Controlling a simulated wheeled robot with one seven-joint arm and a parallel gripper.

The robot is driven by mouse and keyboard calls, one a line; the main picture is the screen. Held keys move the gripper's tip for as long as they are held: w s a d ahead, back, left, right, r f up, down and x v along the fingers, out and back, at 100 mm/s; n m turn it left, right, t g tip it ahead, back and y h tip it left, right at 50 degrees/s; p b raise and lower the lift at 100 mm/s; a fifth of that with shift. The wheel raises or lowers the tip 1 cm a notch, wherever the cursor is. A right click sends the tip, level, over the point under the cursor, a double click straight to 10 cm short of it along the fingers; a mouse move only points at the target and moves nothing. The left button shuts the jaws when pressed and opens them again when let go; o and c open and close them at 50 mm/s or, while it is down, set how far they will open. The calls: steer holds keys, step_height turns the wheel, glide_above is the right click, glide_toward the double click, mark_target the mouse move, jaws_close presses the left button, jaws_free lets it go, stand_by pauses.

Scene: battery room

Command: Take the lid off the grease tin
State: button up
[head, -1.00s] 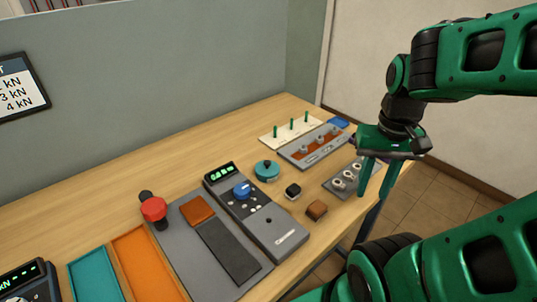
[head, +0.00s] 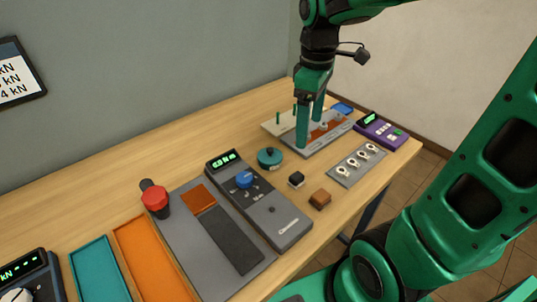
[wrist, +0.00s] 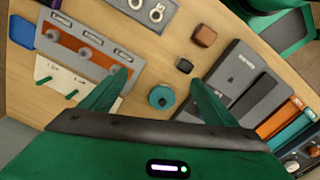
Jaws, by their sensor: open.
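The grease tin (head: 270,158) is a small round teal tin on the table, its lid on and a dark knob on top. It stands right of the long grey meter with the blue dial. In the wrist view the tin (wrist: 161,97) lies between and beyond my open fingers. My gripper (head: 310,134) is open and empty, pointing down. In the head view it is right of and behind the tin, in front of the peg board and the grey-orange tray. Nothing touches the tin.
A black cube (head: 296,180) and a brown block (head: 320,199) sit just right of the tin. The grey meter (head: 258,200) is close on its left. A grey plate with rings (head: 356,165) and a purple device (head: 382,131) lie further right. Bare table lies behind the tin.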

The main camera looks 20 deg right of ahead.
steer(key=w+a+n, duration=0.5)
steer(key=a, duration=0.2)
glide_above(272, 149)
steer(key=shift+n, duration=0.4)
steer(key=f, duration=0.5)
steer(key=shift+s+d, duration=0.1)
steer(key=shift+s, duration=0.25)
steer(key=shift+w+f, duration=0.2)
steer(key=shift+f, duration=1.15)
steer(key=shift+w+f, duration=0.15)
steer(key=shift+f, duration=1.2)
steer(key=c, duration=1.1)
